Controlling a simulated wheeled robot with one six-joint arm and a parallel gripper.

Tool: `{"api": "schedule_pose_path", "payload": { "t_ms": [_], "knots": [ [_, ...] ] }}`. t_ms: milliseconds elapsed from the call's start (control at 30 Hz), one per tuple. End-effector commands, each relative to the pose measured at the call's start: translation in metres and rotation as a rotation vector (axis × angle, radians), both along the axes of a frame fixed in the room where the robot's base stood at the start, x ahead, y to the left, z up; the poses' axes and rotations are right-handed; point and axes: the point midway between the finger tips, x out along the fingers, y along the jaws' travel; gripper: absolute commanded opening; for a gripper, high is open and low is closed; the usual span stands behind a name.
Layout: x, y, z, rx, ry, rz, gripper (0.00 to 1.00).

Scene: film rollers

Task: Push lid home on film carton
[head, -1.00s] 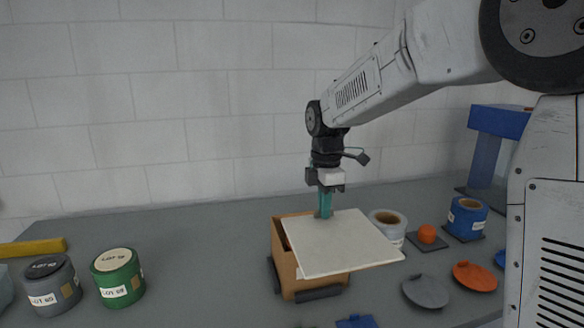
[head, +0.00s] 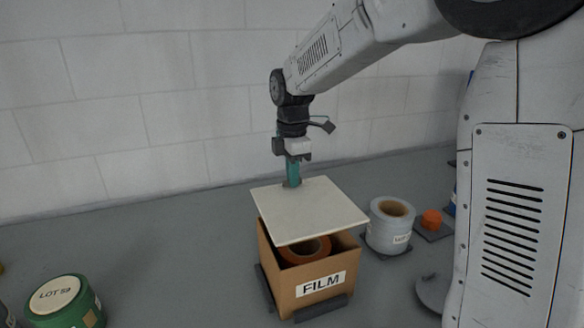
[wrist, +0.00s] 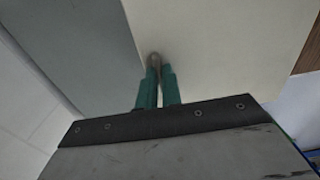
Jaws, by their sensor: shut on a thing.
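The lid (head: 310,212) is a flat cream square panel over the film carton (head: 275,285), a brown box labelled FILM. The lid is turned out of line with the carton, and its front edge sits above the front wall, leaving a gap. An orange-brown film roll (head: 305,249) shows through that gap. I cannot tell whether the lid touches the carton at the back. My gripper (head: 292,183), with teal fingers, is shut on the lid near its far edge. In the wrist view the fingers (wrist: 156,72) meet the cream lid (wrist: 225,45) at a small rounded grip.
A grey-white roll (head: 389,226) stands on a dark pad right of the carton, with an orange piece (head: 431,219) beyond it. A green LOT 59 roll (head: 66,306) stands at front left. Dark brackets (head: 320,308) flank the carton base.

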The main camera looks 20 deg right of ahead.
Motion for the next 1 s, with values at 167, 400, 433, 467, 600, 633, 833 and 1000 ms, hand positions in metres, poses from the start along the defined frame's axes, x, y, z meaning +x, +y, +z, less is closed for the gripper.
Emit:
{"api": "schedule_pose_path", "payload": {
  "t_ms": [167, 400, 433, 467, 600, 633, 833, 1000],
  "knots": [
    [0.000, -0.001, -0.019, 0.000, 0.001, -0.001, 0.00],
    [-0.001, -0.002, -0.042, 0.000, 0.002, -0.003, 0.00],
    [0.000, -0.002, -0.045, 0.000, 0.001, -0.003, 0.00],
    [0.000, -0.002, -0.047, 0.000, 0.001, -0.003, 0.00],
    [0.000, -0.002, -0.056, 0.000, 0.001, -0.003, 0.00],
    [0.000, -0.002, -0.057, 0.000, 0.001, -0.003, 0.00],
    [0.000, -0.002, -0.062, 0.000, 0.000, -0.003, 0.00],
    [0.000, -0.002, -0.062, 0.000, 0.000, -0.003, 0.00]
  ]
}}
